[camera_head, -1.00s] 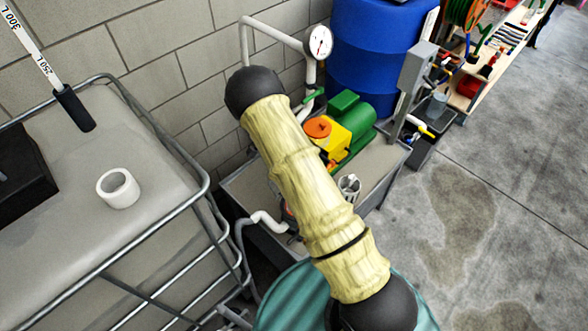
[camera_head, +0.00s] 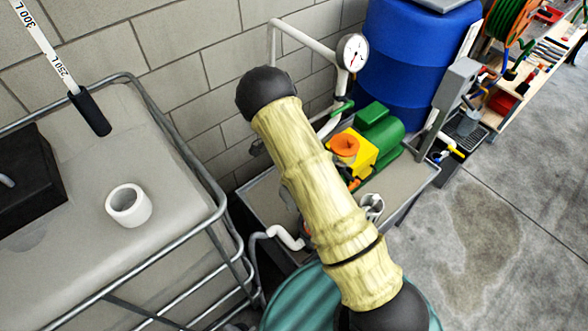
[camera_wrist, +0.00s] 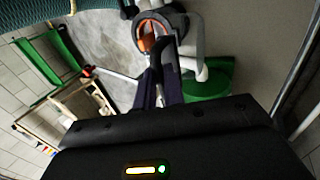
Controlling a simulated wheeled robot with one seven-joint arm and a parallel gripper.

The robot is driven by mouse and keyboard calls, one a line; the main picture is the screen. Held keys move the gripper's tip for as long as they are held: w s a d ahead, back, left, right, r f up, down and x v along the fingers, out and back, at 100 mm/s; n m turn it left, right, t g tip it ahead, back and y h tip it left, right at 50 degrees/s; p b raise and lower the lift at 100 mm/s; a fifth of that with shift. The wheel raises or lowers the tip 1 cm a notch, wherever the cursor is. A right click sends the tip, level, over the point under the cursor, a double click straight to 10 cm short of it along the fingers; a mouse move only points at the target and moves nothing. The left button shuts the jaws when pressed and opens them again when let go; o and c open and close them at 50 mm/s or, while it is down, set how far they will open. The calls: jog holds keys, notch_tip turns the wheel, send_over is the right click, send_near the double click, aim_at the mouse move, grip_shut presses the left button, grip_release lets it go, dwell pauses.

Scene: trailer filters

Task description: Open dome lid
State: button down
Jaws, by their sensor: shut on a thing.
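My gripper (camera_wrist: 165,55) shows in the wrist view as two dark fingers close together. Their tips reach a rounded grey rim with orange inside, which looks like the dome lid (camera_wrist: 150,28), and are shut on its edge. How far the lid stands open I cannot tell. In the head view my arm hides the gripper. A small grey-white round part (camera_head: 372,207) shows beside the arm, near the yellow pump (camera_head: 362,158) with its orange round top (camera_head: 345,145).
A green motor (camera_head: 380,128) sits on the grey bench (camera_head: 268,200). A pressure gauge (camera_head: 352,52) on white pipe and a blue barrel (camera_head: 410,60) stand behind. A caged tank (camera_head: 60,215) is at left. The concrete floor (camera_head: 500,220) at right is clear.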

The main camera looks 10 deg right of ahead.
jog(key=shift+s+f, duration=0.2)
jog(key=shift+f, duration=0.1)
jog(key=c, duration=1.5)
grip_release()
jog(key=shift+w, duration=0.1)
jog(key=shift+r, duration=0.15)
jog(key=shift+w+a+r, duration=0.1)
jog(key=shift+w+r, duration=0.15)
jog(key=shift+r, duration=0.1)
jog(key=b+v, duration=0.2)
jog(key=v, duration=1.4)
jog(key=shift+w+a+r+b, duration=0.15)
jog(key=shift+r+b, duration=0.05)
jog(key=shift+b, duration=0.1)
jog(key=shift+c, duration=0.3)
